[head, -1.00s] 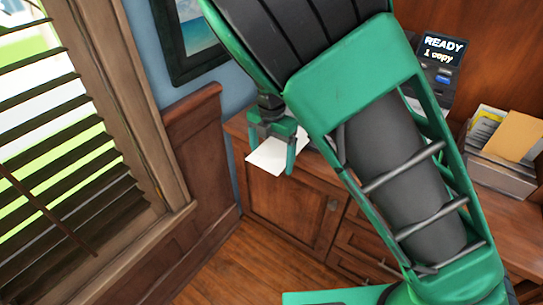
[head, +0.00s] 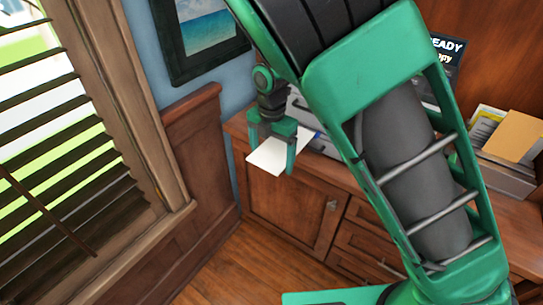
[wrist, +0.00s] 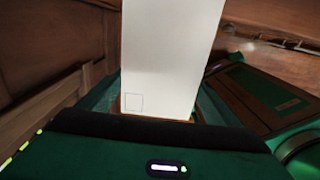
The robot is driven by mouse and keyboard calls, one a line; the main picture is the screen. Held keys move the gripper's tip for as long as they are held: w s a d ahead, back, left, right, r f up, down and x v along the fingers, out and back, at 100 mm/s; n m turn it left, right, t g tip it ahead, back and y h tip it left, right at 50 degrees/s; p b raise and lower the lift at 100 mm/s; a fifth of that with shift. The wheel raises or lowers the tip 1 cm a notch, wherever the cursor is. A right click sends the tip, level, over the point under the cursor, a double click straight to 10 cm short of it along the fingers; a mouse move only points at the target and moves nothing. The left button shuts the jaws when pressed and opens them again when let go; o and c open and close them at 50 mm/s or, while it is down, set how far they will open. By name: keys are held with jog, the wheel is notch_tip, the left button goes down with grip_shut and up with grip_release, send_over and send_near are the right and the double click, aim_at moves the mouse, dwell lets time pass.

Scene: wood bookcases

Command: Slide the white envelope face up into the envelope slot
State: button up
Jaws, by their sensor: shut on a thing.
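The white envelope (head: 268,157) is held out flat over the front left of the wooden cabinet top. My gripper (head: 272,152) is shut on it, with one finger on each side. In the wrist view the envelope (wrist: 170,50) stretches away from my gripper, and a small square outline shows at its near left corner. A grey machine (head: 325,143) stands behind and right of my gripper, partly hidden by my arm. I cannot make out the envelope slot.
A dark display (head: 447,48) reading READY is partly covered by my arm. A grey holder (head: 495,176) with yellow and tan folders (head: 515,137) stands at the right. The wooden cabinet (head: 290,205) is below. A window with blinds (head: 60,150) is at the left.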

jog(key=shift+w+d, duration=0.9)
jog(key=shift+w, duration=0.3)
jog(key=shift+w+d, duration=0.9)
jog(key=shift+w, duration=0.25)
jog(key=shift+w+d, duration=0.9)
jog(key=shift+w, duration=0.3)
dwell(0.7)
jog(key=o, duration=1.2)
jog(key=shift+r, duration=0.1)
jog(key=shift+r, duration=0.35)
jog(key=r, duration=0.2)
jog(key=a+r, duration=0.1)
jog(key=shift+s+r, duration=0.3)
jog(key=shift+r, duration=0.1)
jog(key=s+a+r, duration=0.4)
jog(key=a, duration=0.1)
jog(key=s+a+r, duration=0.2)
jog(key=s, duration=0.1)
jog(key=shift+a+r, duration=0.15)
jog(key=shift+a, duration=0.2)
jog(key=shift+d, duration=0.1)
